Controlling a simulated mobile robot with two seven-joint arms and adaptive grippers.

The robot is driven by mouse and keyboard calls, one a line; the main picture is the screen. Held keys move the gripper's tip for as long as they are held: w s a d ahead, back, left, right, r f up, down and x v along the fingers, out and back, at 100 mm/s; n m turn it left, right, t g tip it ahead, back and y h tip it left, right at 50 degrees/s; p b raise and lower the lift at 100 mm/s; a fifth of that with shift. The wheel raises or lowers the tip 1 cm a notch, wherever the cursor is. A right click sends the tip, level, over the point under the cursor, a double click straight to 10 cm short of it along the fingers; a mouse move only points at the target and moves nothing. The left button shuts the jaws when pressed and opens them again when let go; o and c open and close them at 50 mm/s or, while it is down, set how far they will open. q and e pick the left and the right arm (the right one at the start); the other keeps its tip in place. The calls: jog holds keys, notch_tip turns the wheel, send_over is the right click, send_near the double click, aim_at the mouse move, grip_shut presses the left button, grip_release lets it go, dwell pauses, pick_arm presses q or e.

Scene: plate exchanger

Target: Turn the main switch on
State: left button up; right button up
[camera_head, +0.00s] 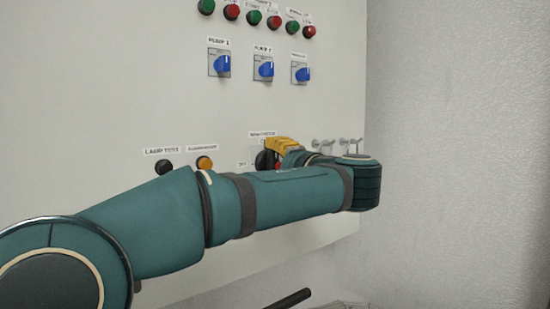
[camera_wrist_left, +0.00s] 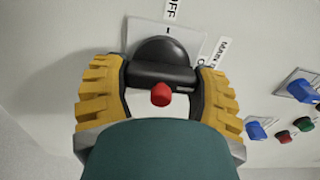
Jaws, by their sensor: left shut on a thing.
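The main switch (camera_head: 262,160) is a black rotary knob low on the pale panel, partly hidden by my left gripper (camera_head: 282,148) and arm. In the left wrist view, the black switch (camera_wrist_left: 165,50) has a bar-shaped handle lying across the picture and a red tip in front. My left gripper (camera_wrist_left: 158,82) has its yellow fingers on either side of the handle, shut on it. An OFF label (camera_wrist_left: 173,9) shows above the switch, and another label is partly covered beside it. My right gripper is in neither view.
Several blue selector knobs (camera_head: 264,69) and red and green buttons sit higher on the panel. A black button (camera_head: 164,167) and an orange lamp (camera_head: 204,163) are left of the switch. Metal hooks (camera_head: 322,144) are right of it. A bare wall (camera_head: 450,150) stands beyond.

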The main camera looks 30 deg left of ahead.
pick_arm(q)
jog(key=shift+m, duration=0.4)
jog(key=o, duration=1.2)
jog(key=v, duration=1.2)
jog(key=shift+f, duration=0.1)
